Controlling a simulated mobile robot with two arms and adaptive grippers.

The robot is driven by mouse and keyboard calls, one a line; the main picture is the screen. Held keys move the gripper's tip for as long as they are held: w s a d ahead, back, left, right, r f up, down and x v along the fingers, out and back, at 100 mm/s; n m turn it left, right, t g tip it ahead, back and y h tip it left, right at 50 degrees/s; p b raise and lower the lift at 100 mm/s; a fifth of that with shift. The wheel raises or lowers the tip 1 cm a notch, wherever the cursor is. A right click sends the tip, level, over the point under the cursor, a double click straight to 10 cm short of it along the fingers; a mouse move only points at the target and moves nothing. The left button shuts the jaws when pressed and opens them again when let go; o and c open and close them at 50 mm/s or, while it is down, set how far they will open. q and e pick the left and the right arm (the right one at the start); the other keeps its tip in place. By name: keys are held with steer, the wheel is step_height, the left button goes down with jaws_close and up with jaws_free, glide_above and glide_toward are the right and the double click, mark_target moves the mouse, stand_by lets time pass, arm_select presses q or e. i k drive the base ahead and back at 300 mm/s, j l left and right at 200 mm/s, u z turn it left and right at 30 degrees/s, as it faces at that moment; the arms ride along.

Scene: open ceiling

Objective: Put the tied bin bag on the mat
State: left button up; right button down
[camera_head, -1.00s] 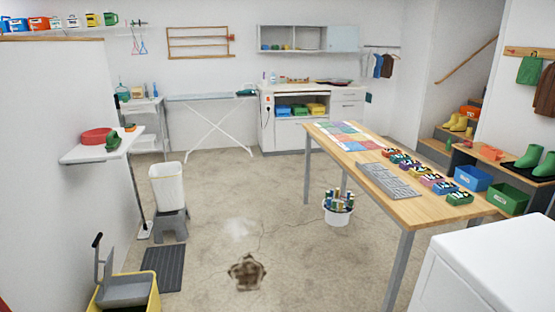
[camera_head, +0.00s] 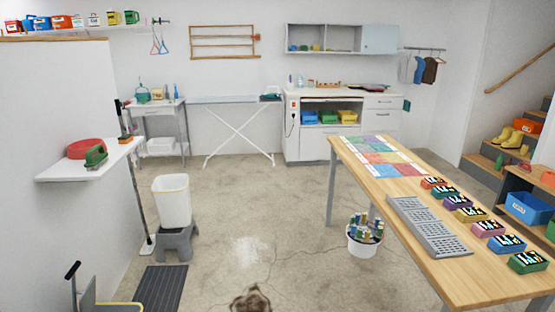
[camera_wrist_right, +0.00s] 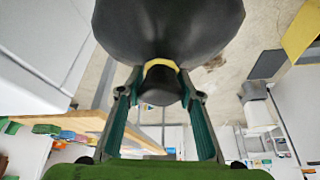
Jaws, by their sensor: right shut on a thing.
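The tied bin bag (camera_wrist_right: 168,28) is black, with a yellow tie (camera_wrist_right: 160,65) around its neck. In the right wrist view, my right gripper (camera_wrist_right: 160,88) is shut on the gathered neck, and the full part of the bag fills the top of the picture. The bag and both grippers are out of the head view. The mat (camera_head: 161,290) is dark grey and ribbed. It lies bare on the floor at the lower left of the head view and shows as a dark patch at the right of the wrist view (camera_wrist_right: 267,64).
A white bin (camera_head: 172,202) stands on a grey step stool (camera_head: 176,242) just behind the mat. A yellow mop bucket (camera_head: 118,306) is left of it. A wooden table (camera_head: 470,270) and a tub of bottles (camera_head: 362,246) stand right. The middle floor is open.

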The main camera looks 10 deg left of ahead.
mark_target(161, 288)
steer(key=i+l+u, duration=0.1)
steer(key=i+u, duration=0.35)
steer(key=i, duration=0.9)
steer(key=i+u, duration=0.45)
steer(key=i+l+u, duration=0.25)
steer(key=i+u, duration=0.6)
steer(key=u, duration=0.15)
steer(key=i+l+u, duration=0.2)
steer(key=i+u, duration=0.25)
steer(key=i+l+u, duration=0.25)
steer(key=u, duration=0.25)
